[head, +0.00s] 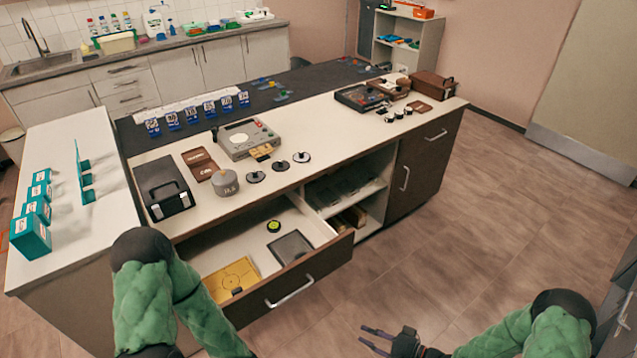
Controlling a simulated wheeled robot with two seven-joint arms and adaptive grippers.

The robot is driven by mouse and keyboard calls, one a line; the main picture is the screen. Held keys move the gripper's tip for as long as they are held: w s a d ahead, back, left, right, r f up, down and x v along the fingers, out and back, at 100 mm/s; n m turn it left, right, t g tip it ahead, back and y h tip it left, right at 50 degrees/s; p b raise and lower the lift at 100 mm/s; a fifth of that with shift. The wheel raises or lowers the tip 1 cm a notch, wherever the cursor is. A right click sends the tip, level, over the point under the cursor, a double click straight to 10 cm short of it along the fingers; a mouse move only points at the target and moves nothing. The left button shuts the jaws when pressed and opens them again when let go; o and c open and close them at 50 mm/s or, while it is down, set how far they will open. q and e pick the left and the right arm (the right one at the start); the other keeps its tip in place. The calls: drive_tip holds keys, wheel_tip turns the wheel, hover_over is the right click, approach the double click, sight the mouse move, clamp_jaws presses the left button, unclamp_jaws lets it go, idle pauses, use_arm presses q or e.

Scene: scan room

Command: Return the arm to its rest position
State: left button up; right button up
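My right arm (525,335) is green with dark joints and comes in from the bottom right. My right gripper (366,336) is low in the picture over the floor, in front of the island. Its dark fingers point left, spread apart with nothing between them. My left arm (146,295) reaches in at the bottom left, close to the open drawer. It bends down past the bottom edge, so my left gripper is out of view.
An open drawer (330,241) sticks out of the island, holding a yellow plate (232,280) and a grey pad (290,247). The island worktop (330,128) carries a grey device (245,140) and a black case (163,187). Floor (455,240) to the right is clear.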

drive_tip(key=s+a+f+n+g+h, duration=0.2)
drive_tip(key=a+f+n+g+h, duration=0.15)
drive_tip(key=f+h, duration=0.35)
drive_tip(key=s+a+n+g+h, duration=0.1)
drive_tip(key=s+g, duration=0.3)
drive_tip(key=s, duration=0.6)
drive_tip(key=shift+a+r+h, duration=0.2)
drive_tip(key=shift+a+h, duration=0.35)
drive_tip(key=shift+h, duration=0.05)
